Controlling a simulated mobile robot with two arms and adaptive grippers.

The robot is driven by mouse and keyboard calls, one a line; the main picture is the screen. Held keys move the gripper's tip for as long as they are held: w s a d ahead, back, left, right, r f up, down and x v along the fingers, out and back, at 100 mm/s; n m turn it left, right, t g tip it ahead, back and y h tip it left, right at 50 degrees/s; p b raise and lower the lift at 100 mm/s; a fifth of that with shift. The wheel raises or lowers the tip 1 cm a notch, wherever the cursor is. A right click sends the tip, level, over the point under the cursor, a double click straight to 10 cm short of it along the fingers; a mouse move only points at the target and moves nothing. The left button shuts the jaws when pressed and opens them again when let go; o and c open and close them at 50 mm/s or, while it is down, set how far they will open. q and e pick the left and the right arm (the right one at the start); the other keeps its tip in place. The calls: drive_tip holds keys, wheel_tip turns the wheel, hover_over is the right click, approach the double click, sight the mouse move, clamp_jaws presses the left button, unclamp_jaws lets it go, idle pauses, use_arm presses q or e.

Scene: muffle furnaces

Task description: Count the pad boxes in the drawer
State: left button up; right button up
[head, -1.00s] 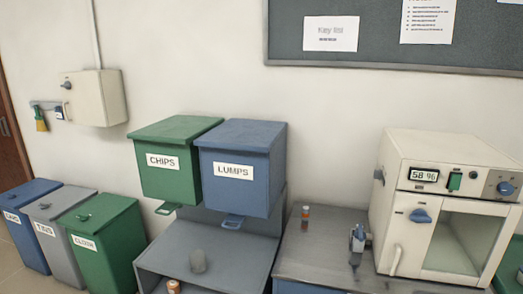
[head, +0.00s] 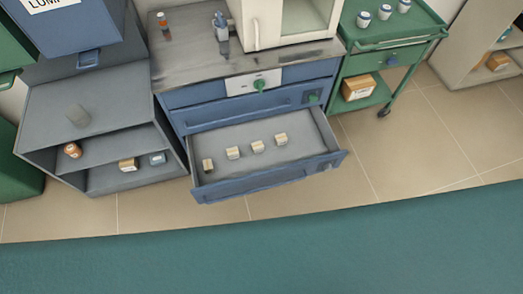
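The open drawer (head: 300,124) is pulled out from the blue cabinet (head: 195,97) under the steel worktop. Several small tan boxes lie in a loose row across its grey floor. They are apart from one another: one at the left (head: 208,165), darker on its front, then one (head: 233,153), another (head: 258,147), and one at the right (head: 281,139). The part of the drawer under the cabinet front is hidden. Neither of my grippers is in view.
A grey shelf unit (head: 95,112) with small items stands left of the cabinet. A green trolley (head: 385,60) with white jars and a cardboard box (head: 358,87) stands right. Tiled floor (head: 420,150) is clear. A wide teal surface (head: 270,245) fills the bottom.

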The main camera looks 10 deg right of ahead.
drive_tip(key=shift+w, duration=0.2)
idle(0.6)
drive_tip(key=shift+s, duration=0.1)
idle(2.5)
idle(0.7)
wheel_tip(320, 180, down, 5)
drive_tip(key=b, duration=0.5)
idle(0.7)
